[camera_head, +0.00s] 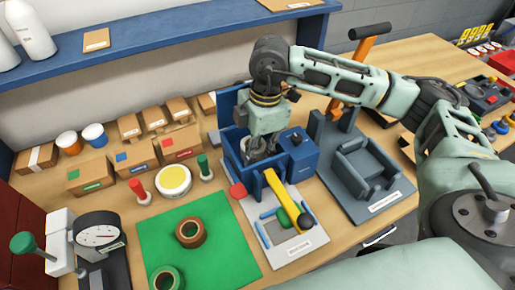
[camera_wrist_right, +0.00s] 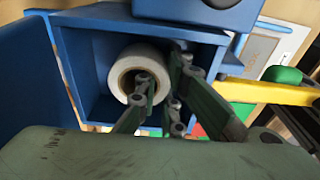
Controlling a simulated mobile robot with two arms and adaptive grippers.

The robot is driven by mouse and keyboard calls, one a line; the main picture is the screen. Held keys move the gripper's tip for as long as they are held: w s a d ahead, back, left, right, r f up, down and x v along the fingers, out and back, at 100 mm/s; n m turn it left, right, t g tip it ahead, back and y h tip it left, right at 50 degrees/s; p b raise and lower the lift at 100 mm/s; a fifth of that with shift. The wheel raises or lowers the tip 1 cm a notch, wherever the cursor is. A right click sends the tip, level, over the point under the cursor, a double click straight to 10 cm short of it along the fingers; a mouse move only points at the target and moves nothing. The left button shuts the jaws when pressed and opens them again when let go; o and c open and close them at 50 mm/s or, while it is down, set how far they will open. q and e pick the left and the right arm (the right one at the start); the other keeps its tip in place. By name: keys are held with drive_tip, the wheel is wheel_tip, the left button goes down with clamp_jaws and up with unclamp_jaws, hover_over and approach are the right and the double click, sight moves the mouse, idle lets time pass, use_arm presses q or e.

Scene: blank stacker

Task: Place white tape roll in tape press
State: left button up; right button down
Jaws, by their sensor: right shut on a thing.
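The tape press (camera_head: 228,112) is blue, with an open-topped box, a tall back plate and a yellow lever (camera_head: 281,192) at its front. The white tape roll (camera_wrist_right: 121,68) shows in the right wrist view within the walls of the blue box (camera_wrist_right: 72,70). My right gripper (camera_head: 260,148) reaches down into the box from above. In the wrist view its fingers (camera_wrist_right: 160,85) are shut on the roll's wall, one at the hole and one outside. Whether the roll touches the box floor cannot be told. My left gripper is not in view.
A green mat (camera_head: 160,235) holds a brown tape roll (camera_head: 191,232) and a green one (camera_head: 166,278). A grey fixture (camera_head: 365,165) stands right of the press. Small cardboard boxes (camera_head: 138,155) line the back. A dial gauge (camera_head: 99,236) stands at left.

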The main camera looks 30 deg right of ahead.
sight(262, 148)
drive_tip(key=shift+f, duration=0.2)
drive_tip(key=c, duration=1.9)
unclamp_jaws()
drive_tip(key=shift+o, duration=0.2)
drive_tip(key=shift+r, duration=0.1)
wheel_tip(262, 148, up, 12)
drive_tip(key=d+b, duration=0.1)
drive_tip(key=shift+d, duration=0.15)
drive_tip(key=shift+r, duration=0.1)
